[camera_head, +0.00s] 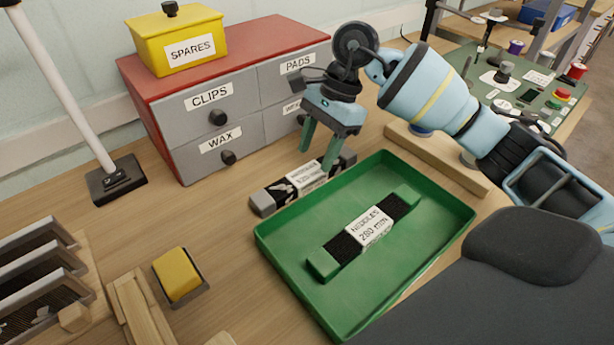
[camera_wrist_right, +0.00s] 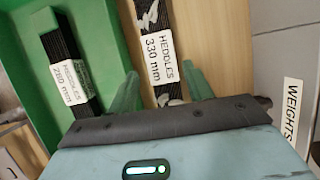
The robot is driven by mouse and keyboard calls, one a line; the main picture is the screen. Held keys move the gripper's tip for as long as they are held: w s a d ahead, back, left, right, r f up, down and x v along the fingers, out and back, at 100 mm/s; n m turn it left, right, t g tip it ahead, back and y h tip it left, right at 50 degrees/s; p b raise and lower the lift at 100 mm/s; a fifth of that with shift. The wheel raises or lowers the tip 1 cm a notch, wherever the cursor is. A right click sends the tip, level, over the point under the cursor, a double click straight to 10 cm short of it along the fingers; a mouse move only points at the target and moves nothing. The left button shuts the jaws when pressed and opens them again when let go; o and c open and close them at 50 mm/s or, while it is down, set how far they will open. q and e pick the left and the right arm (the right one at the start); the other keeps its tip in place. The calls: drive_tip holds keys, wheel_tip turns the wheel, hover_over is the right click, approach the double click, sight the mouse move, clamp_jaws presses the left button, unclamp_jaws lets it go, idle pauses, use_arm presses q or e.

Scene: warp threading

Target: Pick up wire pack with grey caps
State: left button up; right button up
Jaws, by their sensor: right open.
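The wire pack with grey caps (camera_head: 275,194) lies on the wooden table between the drawer cabinet and the green tray. It is dark with a white label, which reads HEDDLES 330 mm in the right wrist view (camera_wrist_right: 159,58). My right gripper (camera_head: 316,161) is open over the pack, its green fingers pointing down and partly hiding it. In the right wrist view the fingers (camera_wrist_right: 162,88) stand on either side of the pack's label, with nothing clamped; I cannot tell how far down they reach. My left gripper is not in view.
A green tray (camera_head: 440,225) holds a green-capped pack (camera_head: 345,243) labelled HEDDLES 280 mm, close beside the grey-capped one. The grey cabinet (camera_head: 240,110) with red top stands behind. A yellow block (camera_head: 178,273) and wooden pieces lie at the front left.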

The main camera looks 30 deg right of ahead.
sight(308, 172)
drive_tip(key=x, duration=0.5)
drive_tip(key=shift+w+d+r, duration=0.1)
drive_tip(key=c, duration=1)
